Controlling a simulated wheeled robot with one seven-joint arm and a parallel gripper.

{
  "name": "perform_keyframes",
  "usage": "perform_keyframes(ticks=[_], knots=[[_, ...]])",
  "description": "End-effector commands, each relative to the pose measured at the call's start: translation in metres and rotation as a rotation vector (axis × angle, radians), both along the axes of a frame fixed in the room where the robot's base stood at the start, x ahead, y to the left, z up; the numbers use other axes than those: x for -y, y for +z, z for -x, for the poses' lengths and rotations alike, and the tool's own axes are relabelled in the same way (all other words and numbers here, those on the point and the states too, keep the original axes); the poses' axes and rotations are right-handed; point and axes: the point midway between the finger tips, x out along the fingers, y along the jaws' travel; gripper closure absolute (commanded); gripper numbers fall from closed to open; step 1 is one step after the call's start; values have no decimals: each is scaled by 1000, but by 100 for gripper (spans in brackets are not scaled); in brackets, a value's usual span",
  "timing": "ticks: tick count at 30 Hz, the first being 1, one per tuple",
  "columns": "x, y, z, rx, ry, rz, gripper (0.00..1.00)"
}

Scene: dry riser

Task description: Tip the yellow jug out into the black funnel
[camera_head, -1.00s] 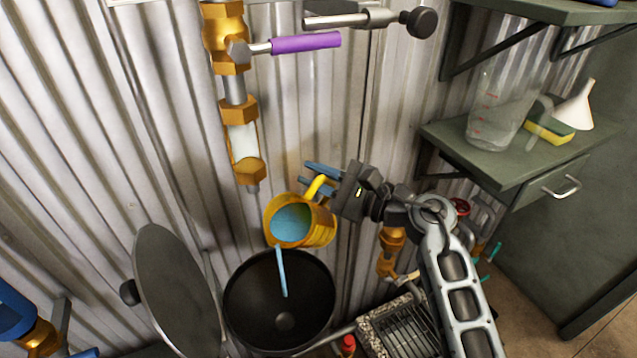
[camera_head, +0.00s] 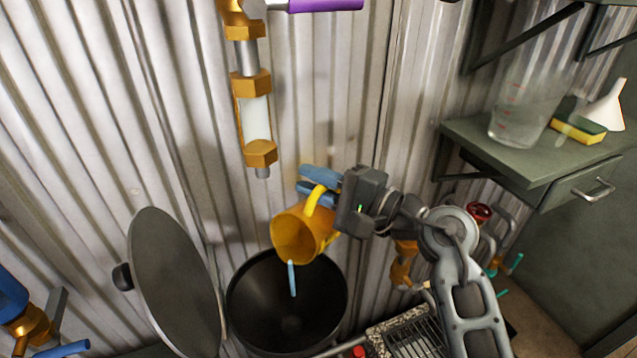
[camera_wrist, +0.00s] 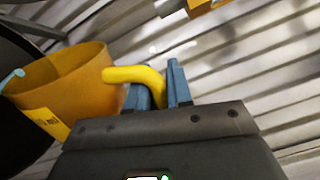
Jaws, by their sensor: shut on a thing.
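The yellow jug (camera_head: 303,232) is tilted with its mouth down and to the left, above the black funnel (camera_head: 285,305). A short blue streak of liquid (camera_head: 292,278) hangs below its lip, over the funnel's open mouth. The inside of the jug that I can see looks empty. My gripper (camera_head: 318,184) is shut on the jug's handle. In the wrist view the blue fingers (camera_wrist: 160,88) close around the yellow handle (camera_wrist: 135,74), and the funnel's dark rim (camera_wrist: 18,125) is at the left.
A round dark lid (camera_head: 175,280) stands open left of the funnel. A brass pipe with a sight glass (camera_head: 256,118) hangs above the jug. A shelf (camera_head: 480,140) at right holds a clear measuring jug (camera_head: 520,115), a sponge (camera_head: 577,128) and a white funnel (camera_head: 607,105).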

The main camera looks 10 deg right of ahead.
Motion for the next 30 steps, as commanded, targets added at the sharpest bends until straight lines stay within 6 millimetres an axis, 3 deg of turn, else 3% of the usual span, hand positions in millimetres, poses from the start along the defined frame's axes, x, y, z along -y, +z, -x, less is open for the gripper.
perform_keyframes(ticks=[30], knots=[[-29,-16,36,282,1,225,100]])
